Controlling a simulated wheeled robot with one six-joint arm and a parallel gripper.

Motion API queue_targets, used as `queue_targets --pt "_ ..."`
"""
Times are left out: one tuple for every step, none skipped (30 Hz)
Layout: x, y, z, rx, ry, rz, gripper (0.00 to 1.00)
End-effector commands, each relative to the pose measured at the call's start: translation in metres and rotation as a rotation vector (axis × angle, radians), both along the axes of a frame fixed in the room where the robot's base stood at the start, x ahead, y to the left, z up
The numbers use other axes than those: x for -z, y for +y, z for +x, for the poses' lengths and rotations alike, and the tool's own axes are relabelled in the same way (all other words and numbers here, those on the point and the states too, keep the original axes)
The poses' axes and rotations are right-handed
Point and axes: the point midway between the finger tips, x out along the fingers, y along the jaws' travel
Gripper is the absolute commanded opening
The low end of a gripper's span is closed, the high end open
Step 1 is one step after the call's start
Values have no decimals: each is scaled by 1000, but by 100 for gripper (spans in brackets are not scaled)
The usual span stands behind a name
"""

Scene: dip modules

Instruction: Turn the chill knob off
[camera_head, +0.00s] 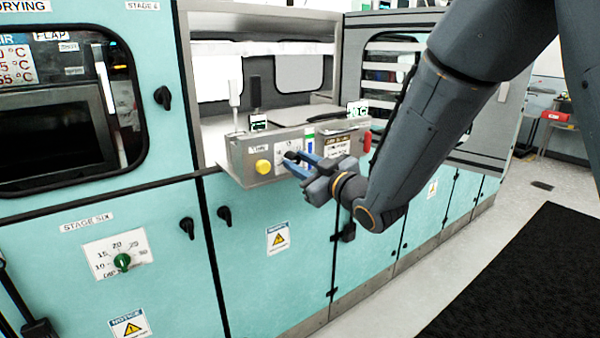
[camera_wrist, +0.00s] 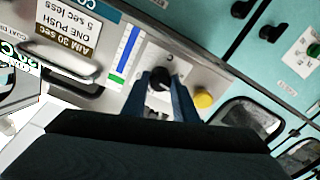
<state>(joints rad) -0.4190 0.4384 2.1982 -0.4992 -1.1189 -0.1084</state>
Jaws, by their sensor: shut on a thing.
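The chill knob is the small black knob (camera_wrist: 160,80) on the grey control box (camera_head: 238,160). My gripper (camera_head: 292,160) reaches the box's front face from the right, with its blue fingers at the knob. In the wrist view my gripper (camera_wrist: 162,92) has one finger on each side of the black knob and is shut on it. A white dial plate with small marks surrounds the knob. The fingers hide part of the dial, and I cannot read the knob's setting.
A yellow button (camera_head: 263,167) sits left of the knob; it also shows in the wrist view (camera_wrist: 204,99). A blue and green strip (camera_wrist: 125,55) and a label plate (camera_wrist: 73,24) lie on the other side. A green knob (camera_head: 122,262) is on the lower left panel.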

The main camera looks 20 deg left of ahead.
Motion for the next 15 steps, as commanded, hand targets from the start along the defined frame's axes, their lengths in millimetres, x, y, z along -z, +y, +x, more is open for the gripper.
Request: queue_targets --pt "3 0 1 -1 -37 -26 4" --pt "2 0 1 -1 -58 -45 4" --pt "3 0 1 -1 -87 -69 4" --pt "3 0 1 -1 -108 -88 4" --pt "3 0 1 -1 -130 -106 4" --pt "3 0 1 -1 -158 -130 4" --pt "3 0 1 -1 -179 -148 4" --pt "3 0 1 0 -200 -166 4" --pt "3 0 1 0 -225 -189 4" --pt "3 0 1 0 -245 -205 4" --pt "3 0 1 0 -264 -221 4" --pt "3 0 1 0 -288 -242 4" --pt "3 0 1 0 -305 -257 4" --pt "3 0 1 0 -321 -271 4" --pt "2 0 1 0 -342 -289 4"
